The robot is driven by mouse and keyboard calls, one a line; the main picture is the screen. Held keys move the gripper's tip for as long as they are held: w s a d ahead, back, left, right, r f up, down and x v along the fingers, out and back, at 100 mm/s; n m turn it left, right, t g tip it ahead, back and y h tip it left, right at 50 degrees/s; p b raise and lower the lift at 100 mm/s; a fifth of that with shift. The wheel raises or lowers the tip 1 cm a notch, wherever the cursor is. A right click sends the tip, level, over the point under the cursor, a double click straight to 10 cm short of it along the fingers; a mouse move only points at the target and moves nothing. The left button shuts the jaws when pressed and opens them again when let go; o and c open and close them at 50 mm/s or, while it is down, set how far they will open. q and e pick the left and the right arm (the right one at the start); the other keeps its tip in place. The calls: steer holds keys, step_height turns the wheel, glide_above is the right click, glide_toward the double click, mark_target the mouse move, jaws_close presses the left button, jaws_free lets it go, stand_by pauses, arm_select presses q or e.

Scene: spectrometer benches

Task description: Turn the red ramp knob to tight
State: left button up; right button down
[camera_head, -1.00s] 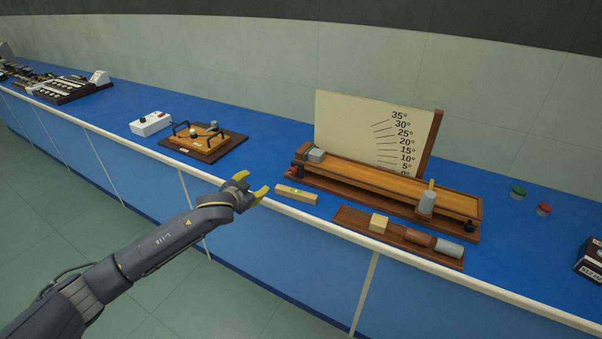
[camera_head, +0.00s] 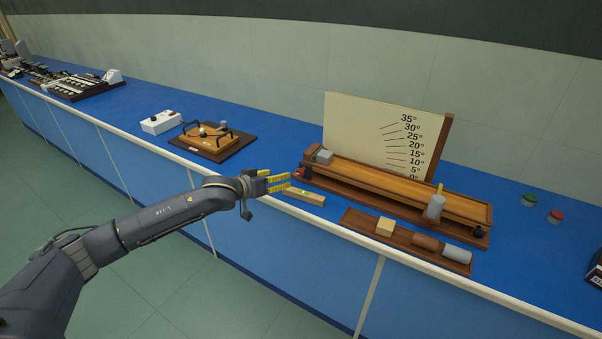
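The red ramp knob (camera_head: 301,173) is small and sits at the left end of the wooden ramp (camera_head: 400,188), low beside its base. How it is turned is too small to tell. My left gripper (camera_head: 290,181) has yellow fingertips and is just left of the knob, over the bench's front part. Its two fingers are apart with a gap between them, and nothing is seen in them. The fingertips appear close to the knob; contact cannot be told. My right gripper is not in view.
A wooden level (camera_head: 305,197) lies just in front of the knob, close to the fingers. A brown tray (camera_head: 402,237) with several blocks lies before the ramp. An angle board (camera_head: 365,130) stands behind. A wooden apparatus (camera_head: 213,138) sits to the left.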

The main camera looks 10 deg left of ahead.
mark_target(299, 172)
arm_select(q)
steer(key=x, duration=1.4)
steer(key=shift+c, duration=0.2)
jaws_close()
